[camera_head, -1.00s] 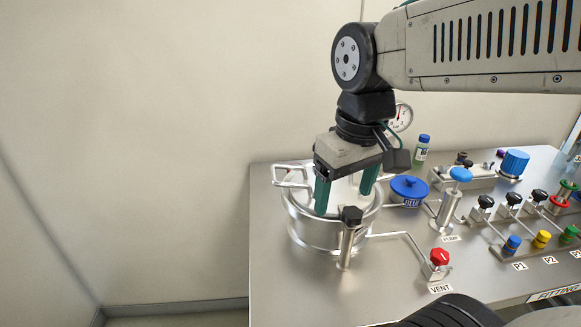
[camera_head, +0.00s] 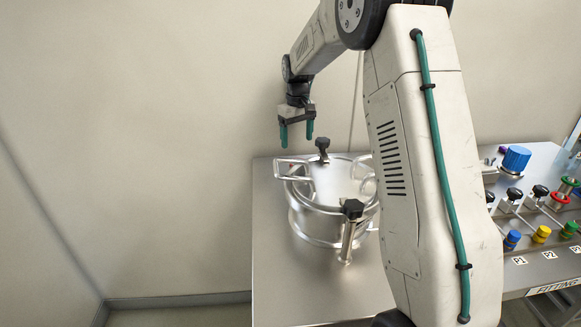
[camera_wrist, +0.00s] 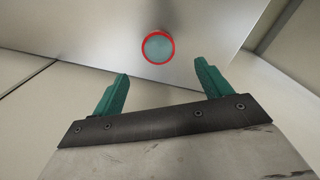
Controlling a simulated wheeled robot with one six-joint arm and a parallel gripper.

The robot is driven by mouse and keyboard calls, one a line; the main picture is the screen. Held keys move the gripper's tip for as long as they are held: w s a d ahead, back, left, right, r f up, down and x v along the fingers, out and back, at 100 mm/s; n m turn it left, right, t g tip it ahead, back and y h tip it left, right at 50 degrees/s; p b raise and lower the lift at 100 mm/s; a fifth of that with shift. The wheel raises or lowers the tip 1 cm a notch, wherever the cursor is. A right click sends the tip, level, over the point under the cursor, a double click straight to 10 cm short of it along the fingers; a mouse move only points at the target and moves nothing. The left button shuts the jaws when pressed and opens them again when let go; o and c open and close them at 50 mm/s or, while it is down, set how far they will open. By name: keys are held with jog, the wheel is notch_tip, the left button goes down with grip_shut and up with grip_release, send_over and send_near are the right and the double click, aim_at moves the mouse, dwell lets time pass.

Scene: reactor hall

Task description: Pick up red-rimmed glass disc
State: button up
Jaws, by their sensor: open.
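The red-rimmed glass disc (camera_wrist: 158,46) lies flat on the steel tabletop (camera_wrist: 110,25), with a pale green face and a red ring around it. In the wrist view it is beyond my fingertips, roughly midway between them. My gripper (camera_head: 296,138) is open and empty, its green fingers pointing down above the back left of the table in the head view. The open fingers (camera_wrist: 161,85) also show in the wrist view, apart from the disc. In the head view I cannot clearly make out the disc; the vessel stands in front of that area.
A steel vessel (camera_head: 312,222) with handles and black knobs stands on the table, right of and nearer than my gripper. Blue, yellow and green valves (camera_head: 541,238) line the right side. The table's front left is clear. My arm hides the middle.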

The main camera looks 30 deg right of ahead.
notch_tip(320, 180, down, 8)
jog(key=shift+d+f, duration=0.1)
dwell(0.4)
jog(key=shift+c, duration=0.4)
jog(key=c, duration=1)
